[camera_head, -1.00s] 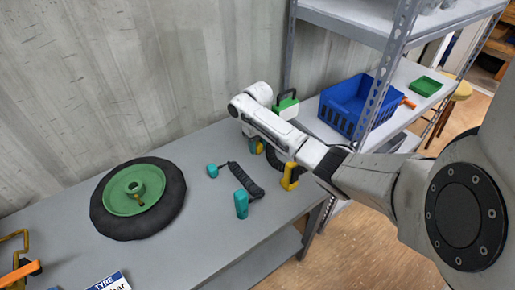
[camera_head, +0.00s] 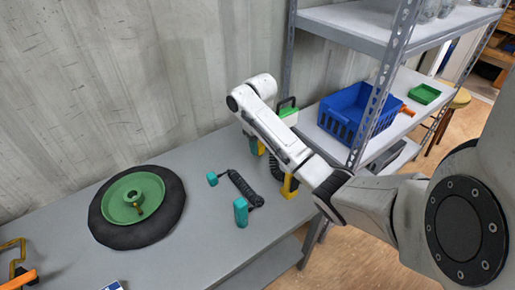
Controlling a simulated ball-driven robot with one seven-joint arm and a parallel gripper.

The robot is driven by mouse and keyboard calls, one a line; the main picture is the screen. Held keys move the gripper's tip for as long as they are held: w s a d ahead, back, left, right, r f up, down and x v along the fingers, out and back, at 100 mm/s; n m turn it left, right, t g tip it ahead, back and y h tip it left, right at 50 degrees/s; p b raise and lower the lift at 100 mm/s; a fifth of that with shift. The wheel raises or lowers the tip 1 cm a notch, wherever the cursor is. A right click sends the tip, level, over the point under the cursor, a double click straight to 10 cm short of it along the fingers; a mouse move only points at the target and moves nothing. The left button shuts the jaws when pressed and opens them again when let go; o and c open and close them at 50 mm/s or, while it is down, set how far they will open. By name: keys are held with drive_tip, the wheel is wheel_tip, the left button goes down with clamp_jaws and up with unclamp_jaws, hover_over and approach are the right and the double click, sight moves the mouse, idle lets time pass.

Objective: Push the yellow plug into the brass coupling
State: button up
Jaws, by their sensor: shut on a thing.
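My arm (camera_head: 285,142) reaches in from the right over the bench, and its rounded white wrist (camera_head: 255,92) is raised above the back edge. My gripper is hidden behind the arm. A yellow piece (camera_head: 289,187) shows under the forearm, and a smaller yellow bit (camera_head: 261,147) shows near the wrist. I cannot tell if either is the plug. A small brass-coloured piece (camera_head: 139,210) sits near the hub of the green wheel (camera_head: 120,194). I cannot tell if it is the coupling.
The black tyre (camera_head: 105,234) lies flat on the grey bench (camera_head: 190,240). A green and white object (camera_head: 288,114) stands behind my arm. A shelf upright (camera_head: 376,90) and a blue bin (camera_head: 343,118) stand right.

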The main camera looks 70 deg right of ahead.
drive_tip(key=s+a+r+p, duration=0.5)
drive_tip(key=a+p, duration=0.3)
drive_tip(key=shift+s+a+r+p, duration=0.3)
drive_tip(key=shift+s+r+p, duration=0.05)
drive_tip(key=shift+s+p, duration=0.05)
